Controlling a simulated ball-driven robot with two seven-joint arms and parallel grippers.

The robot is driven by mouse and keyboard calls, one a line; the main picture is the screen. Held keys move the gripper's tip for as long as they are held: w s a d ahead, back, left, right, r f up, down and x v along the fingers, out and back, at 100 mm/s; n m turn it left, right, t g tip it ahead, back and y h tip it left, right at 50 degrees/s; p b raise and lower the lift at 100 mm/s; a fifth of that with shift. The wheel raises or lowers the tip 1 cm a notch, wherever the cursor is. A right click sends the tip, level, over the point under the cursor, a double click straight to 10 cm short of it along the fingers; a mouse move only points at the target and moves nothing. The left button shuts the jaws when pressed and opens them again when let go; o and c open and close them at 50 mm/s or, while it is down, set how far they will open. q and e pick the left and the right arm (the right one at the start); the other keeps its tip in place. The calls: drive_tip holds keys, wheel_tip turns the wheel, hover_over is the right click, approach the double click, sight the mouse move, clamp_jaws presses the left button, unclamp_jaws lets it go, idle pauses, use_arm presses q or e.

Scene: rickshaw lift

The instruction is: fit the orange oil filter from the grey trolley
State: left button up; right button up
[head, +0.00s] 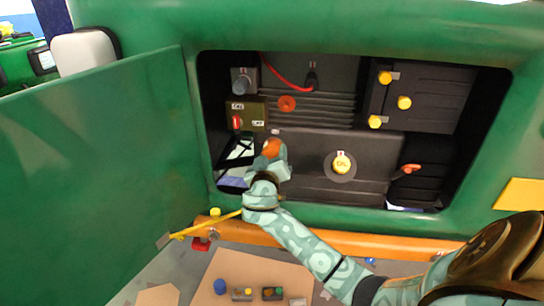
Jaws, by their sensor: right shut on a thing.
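My right gripper (272,158) reaches from the lower right into the engine bay of the green vehicle (120,160). It is shut on the orange oil filter (272,147), whose top shows above the fingers; the fingers hide much of the rest. The filter is in front of the dark engine block (350,185), left of the yellow oil cap (341,163). I cannot tell whether it touches the engine. My left gripper is not in view. I cannot identify the grey trolley with certainty.
The open green door stands at the left. An orange bar (350,243) runs below the bay, with a yellow rod (205,225) at its left end. A tan mat (215,270) below holds a blue piece (220,286) and small parts. An orange-red handle (411,168) is inside right.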

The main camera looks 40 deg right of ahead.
drive_tip(key=shift+d+r, duration=0.75)
drive_tip(key=shift+r, duration=0.1)
drive_tip(key=shift+a+f, duration=0.15)
drive_tip(key=shift+w+a+f, duration=0.1)
drive_tip(key=shift+a, duration=0.35)
drive_tip(key=shift+f, duration=0.1)
drive_tip(key=shift+a, duration=0.1)
drive_tip(key=shift+s+a+f, duration=0.3)
drive_tip(key=shift+a, duration=0.05)
drive_tip(key=v, duration=1.2)
drive_tip(key=shift+s+f, duration=0.2)
drive_tip(key=shift+s, duration=0.15)
